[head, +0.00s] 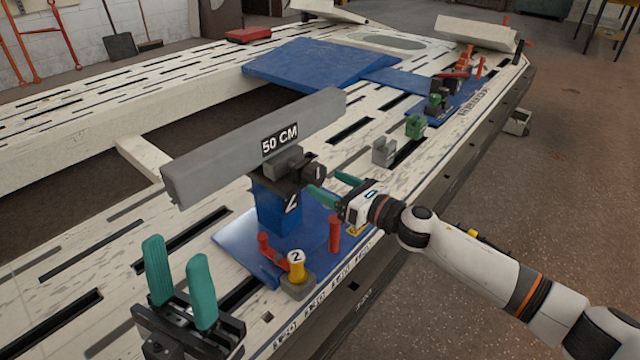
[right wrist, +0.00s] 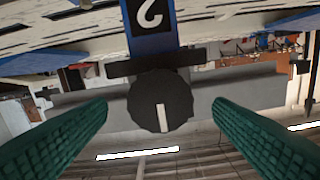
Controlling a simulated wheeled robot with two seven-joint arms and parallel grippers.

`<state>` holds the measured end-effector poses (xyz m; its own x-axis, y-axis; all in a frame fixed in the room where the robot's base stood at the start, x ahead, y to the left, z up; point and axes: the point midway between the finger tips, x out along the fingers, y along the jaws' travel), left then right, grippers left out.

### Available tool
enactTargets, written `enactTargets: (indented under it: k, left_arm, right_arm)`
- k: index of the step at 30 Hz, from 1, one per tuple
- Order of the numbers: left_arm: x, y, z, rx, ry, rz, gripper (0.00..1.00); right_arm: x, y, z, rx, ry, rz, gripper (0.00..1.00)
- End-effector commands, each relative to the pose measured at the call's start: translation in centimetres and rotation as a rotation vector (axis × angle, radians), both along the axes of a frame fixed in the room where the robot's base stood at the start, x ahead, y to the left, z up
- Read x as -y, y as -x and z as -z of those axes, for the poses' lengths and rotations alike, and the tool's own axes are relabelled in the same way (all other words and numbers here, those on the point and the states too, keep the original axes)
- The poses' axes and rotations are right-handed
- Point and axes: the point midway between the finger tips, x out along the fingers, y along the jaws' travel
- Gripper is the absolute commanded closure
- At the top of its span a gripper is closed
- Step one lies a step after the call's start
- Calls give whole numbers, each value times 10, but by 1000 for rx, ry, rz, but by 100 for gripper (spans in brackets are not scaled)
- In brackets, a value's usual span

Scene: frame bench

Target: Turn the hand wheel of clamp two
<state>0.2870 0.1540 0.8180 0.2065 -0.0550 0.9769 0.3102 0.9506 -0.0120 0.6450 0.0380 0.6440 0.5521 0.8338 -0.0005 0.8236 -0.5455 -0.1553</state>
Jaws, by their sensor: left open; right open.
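Clamp two is a blue post (head: 272,210) with a "2" label and dark jaws, standing on the bench with a grey beam (head: 215,160) marked "50 CM" at its top. Its black hand wheel (head: 314,172) faces my right gripper (head: 330,187). In the right wrist view the wheel (right wrist: 160,103), with a white mark, shows between the two teal fingers (right wrist: 160,108). Those fingers are apart and do not appear to touch it. My left gripper (head: 178,272) is open and empty at the lower left, away from the clamp.
A yellow knob (head: 296,262) marked "2" and red handles (head: 334,234) stand on the blue base plate (head: 235,240) below the wheel. A grey block (head: 384,152) and a green fitting (head: 414,126) sit farther along the bench edge. Floor at the right is mostly clear.

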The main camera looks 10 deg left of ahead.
Motion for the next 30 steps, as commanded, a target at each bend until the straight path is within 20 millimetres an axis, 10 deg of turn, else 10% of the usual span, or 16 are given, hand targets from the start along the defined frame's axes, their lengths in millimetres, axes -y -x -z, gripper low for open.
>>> enactTargets:
  k: [17,26,30]
  left_arm:
    - [0,2,9,9,3,1,60]
    - [0,1,10,9,3,1,60]
    - [0,1,9,9,3,1,60]
  right_arm:
    - [-28,-19,0,-1,0,1,24]
    - [-28,-19,0,-1,0,1,69]
    - [-28,-19,0,-5,-3,1,69]
